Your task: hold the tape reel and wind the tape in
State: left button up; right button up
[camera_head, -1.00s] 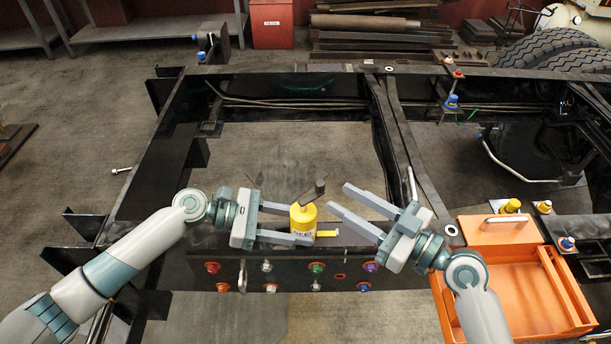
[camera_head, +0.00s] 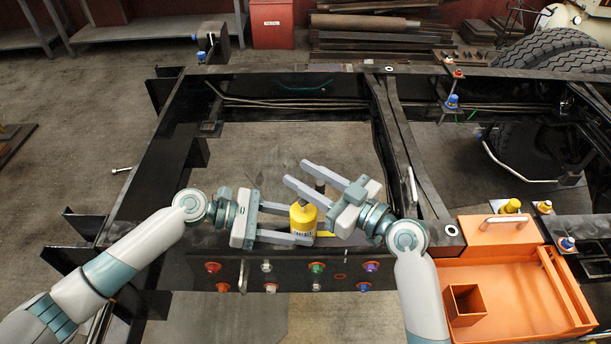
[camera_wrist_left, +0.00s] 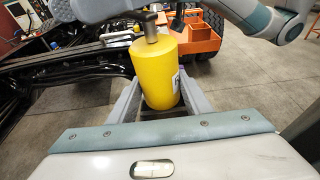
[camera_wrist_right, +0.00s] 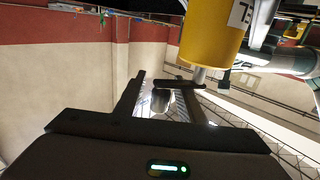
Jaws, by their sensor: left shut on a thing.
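The yellow tape reel (camera_head: 303,222) stands upright above the front rail of the black chassis. My left gripper (camera_head: 300,225) is shut on its body, one finger on each side. The left wrist view shows the reel (camera_wrist_left: 157,75) between the fingers, its grey shaft on top. A short yellow tape end (camera_head: 325,234) sticks out to the right of the reel. My right gripper (camera_head: 296,172) is above the reel, its fingers apart on either side of the dark crank knob (camera_head: 320,186). The right wrist view shows the knob (camera_wrist_right: 161,101) between the fingers, with visible gaps.
Coloured bolts (camera_head: 316,268) line the front rail below the reel. An orange tray (camera_head: 510,285) with a small orange box (camera_head: 465,304) lies at the right. A raised handle (camera_head: 412,187) stands on the cross member right of my right gripper.

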jog(key=shift+c, duration=0.5)
grip_shut()
jog(key=shift+a+g, duration=0.1)
jog(key=shift+g, duration=0.2)
jog(key=s+a+n+g+h, duration=0.2)
jog(key=n+g, duration=0.7)
jog(key=g, duration=0.4)
jog(key=s+a+n+g+h, duration=0.2)
jog(key=s+a+n+g, duration=0.1)
jog(key=n+g, duration=0.7)
jog(key=g, duration=0.3)
jog(key=shift+a+n+h, duration=0.15)
jog(key=shift+n+h, duration=0.15)
jog(key=shift+h, duration=0.1)
jog(key=shift+d, duration=0.2)
